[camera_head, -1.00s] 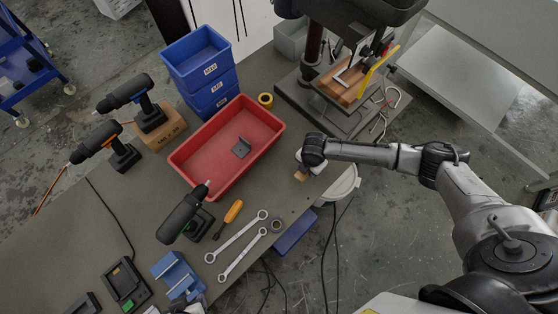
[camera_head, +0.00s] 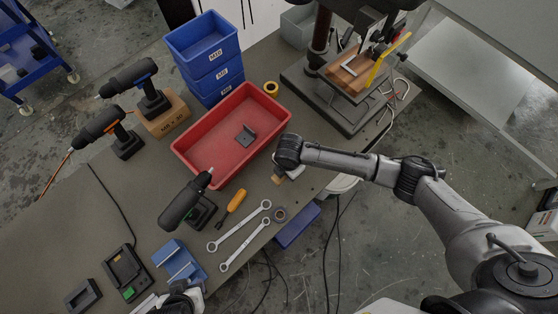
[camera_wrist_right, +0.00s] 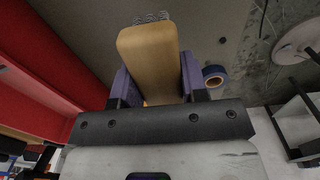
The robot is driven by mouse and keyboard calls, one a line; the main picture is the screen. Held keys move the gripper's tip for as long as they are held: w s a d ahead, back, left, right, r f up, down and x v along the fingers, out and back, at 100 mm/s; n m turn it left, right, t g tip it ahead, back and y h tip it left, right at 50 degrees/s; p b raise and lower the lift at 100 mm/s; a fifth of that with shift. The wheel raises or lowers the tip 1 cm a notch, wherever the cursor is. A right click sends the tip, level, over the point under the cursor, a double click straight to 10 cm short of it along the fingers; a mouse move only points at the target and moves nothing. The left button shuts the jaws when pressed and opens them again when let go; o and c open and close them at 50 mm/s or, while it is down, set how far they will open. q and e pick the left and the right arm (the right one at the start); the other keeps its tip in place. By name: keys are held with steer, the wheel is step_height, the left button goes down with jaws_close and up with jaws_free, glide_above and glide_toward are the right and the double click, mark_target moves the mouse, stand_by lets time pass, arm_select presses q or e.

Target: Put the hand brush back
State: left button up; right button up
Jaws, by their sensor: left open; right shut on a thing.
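The hand brush shows in the right wrist view as a wooden block (camera_wrist_right: 150,55) with wiry bristles at its far end. My right gripper (camera_wrist_right: 155,78) is shut on it, with a purple finger on each side. In the head view, a small tan part of the brush (camera_head: 278,179) shows below my right wrist, beside the red tray's near right corner. The right fingers are mostly hidden there by the wrist. My left gripper (camera_head: 172,299) is open at the bottom edge of the head view, partly cut off, near the blue holder.
The red tray (camera_head: 185,151) holds a dark bracket. A black drill (camera_head: 183,203), an orange screwdriver (camera_head: 236,200), two wrenches (camera_head: 240,228) and a blue holder (camera_head: 178,262) lie in front. A drill press (camera_head: 335,100) stands at the back right. A blue bin (camera_head: 297,226) sits by the bench edge.

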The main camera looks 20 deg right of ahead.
steer(key=shift+w+a+f, duration=0.9)
steer(key=shift+w+a, duration=0.2)
steer(key=shift+w, duration=0.05)
step_height(320, 180, down, 3)
steer(key=shift+r+b, duration=0.1)
steer(key=shift+b, duration=0.4)
steer(key=shift+s+f, duration=0.1)
steer(key=shift+f, duration=0.5)
steer(key=shift+f, duration=0.15)
steer(key=o, duration=0.9)
